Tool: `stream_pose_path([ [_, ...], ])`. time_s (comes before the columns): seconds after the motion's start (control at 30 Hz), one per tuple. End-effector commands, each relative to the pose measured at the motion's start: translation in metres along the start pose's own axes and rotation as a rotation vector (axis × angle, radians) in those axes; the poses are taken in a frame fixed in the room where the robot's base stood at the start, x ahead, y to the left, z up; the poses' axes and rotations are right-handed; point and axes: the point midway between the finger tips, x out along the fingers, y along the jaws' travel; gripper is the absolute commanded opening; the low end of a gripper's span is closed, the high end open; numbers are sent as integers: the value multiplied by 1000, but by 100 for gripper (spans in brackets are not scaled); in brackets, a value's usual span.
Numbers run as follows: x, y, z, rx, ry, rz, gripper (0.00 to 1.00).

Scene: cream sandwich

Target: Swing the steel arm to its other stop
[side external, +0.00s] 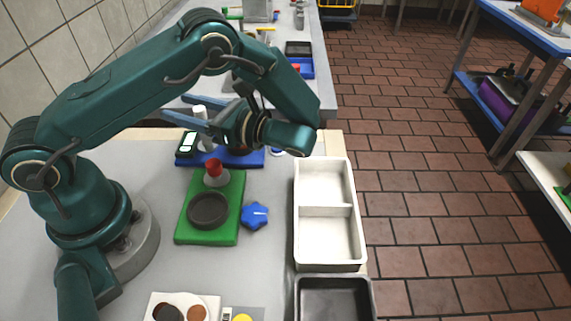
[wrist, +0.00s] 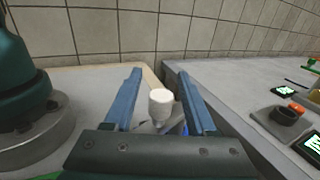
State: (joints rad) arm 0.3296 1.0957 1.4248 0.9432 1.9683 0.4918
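My gripper (side external: 173,104) is open, its two blue fingers pointing left above the blue base (side external: 253,158) in the side view. A white knob (side external: 200,113) stands upright at the fingers there. In the wrist view the knob (wrist: 161,101) shows between the two open fingers (wrist: 160,72), with gaps on both sides. A bit of grey metal (wrist: 147,128) shows below it; this may be the steel arm, but my gripper hides most of it. The blue base carries a small lit display (side external: 187,143).
A green board (side external: 186,232) with a dark round dish and a red-topped knob lies in front of the blue base. A blue star-shaped knob (side external: 255,215) is beside it. A white two-part tray (side external: 328,210) and a dark metal pan (side external: 335,300) stand along the right edge.

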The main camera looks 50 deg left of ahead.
Motion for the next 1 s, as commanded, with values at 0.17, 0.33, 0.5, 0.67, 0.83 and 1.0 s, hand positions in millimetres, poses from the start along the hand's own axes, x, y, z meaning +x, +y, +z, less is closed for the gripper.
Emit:
stream_pose_path([
  [0.17, 0, 0, 0, -1, 0, -5, 56],
  [0.33, 1, 0, 1, -1, -3, -55, 56],
  [0.5, 4, -1, 1, 1, -5, -165, 56],
  [0.67, 8, -2, 1, 1, -4, -272, 56],
  [0.83, 10, -3, 1, 1, -3, -369, 56],
  [1.0, -3, 1, 0, -3, 1, -406, 56],
])
